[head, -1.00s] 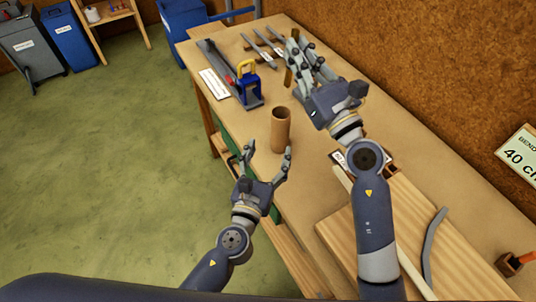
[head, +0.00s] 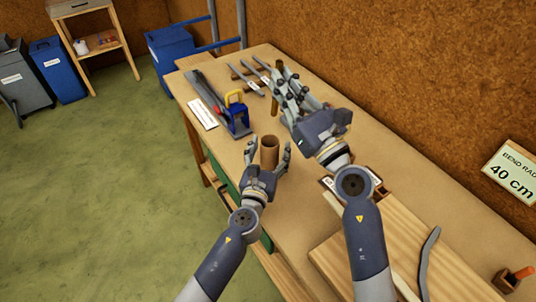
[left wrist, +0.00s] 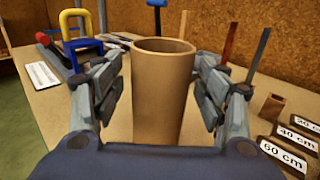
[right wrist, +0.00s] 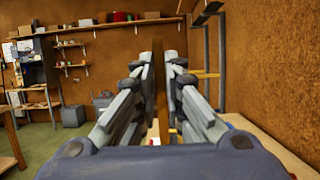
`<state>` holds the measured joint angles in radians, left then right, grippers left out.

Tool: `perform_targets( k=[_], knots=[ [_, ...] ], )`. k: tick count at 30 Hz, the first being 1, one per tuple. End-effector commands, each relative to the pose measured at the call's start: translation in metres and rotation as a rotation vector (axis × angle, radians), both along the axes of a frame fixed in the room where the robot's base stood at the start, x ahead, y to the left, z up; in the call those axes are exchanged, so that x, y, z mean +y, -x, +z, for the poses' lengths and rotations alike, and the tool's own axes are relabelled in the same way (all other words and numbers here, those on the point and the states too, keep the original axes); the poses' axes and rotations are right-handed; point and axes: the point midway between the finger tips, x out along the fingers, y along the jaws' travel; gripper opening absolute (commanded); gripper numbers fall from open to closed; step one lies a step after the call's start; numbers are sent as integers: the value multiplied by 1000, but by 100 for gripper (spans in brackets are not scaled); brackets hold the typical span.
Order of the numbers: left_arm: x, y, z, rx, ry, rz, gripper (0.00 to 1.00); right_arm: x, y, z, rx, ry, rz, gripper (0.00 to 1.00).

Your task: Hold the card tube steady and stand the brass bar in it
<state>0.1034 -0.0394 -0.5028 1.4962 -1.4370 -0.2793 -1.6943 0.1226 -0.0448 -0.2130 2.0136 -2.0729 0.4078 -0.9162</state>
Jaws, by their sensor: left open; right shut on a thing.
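The card tube (head: 269,152) is a brown open-topped cylinder standing upright on the workbench. My left gripper (head: 267,153) is open, with its fingers either side of the tube; in the left wrist view the tube (left wrist: 162,100) stands between the fingers, with gaps visible at both sides. My right gripper (head: 284,92) is above the bench, beyond and right of the tube. It is shut on the brass bar (head: 274,106), whose lower end shows below the fingers. In the right wrist view the bar (right wrist: 158,85) stands upright between the fingers.
A blue and yellow tool (head: 237,115) stands left of the tube. Grey bars (head: 245,78) lie on a rack at the back. A wooden board (head: 400,235) and a curved grey strip (head: 429,258) lie at the front right. Bare bench (head: 225,150) is left of the tube.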

Motion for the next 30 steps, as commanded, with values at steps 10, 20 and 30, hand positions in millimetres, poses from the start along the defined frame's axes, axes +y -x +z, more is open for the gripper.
perform_targets(
  k=[10,20,30],
  knots=[
    [0,0,0,1,0,0,28,0,0,1,-2,-1,0,0],
    [0,0,-1,1,0,0,18,0,0,-5,-2,1,2,0],
    [0,1,-1,1,0,0,18,0,1,-28,-4,1,3,0]
  ],
)
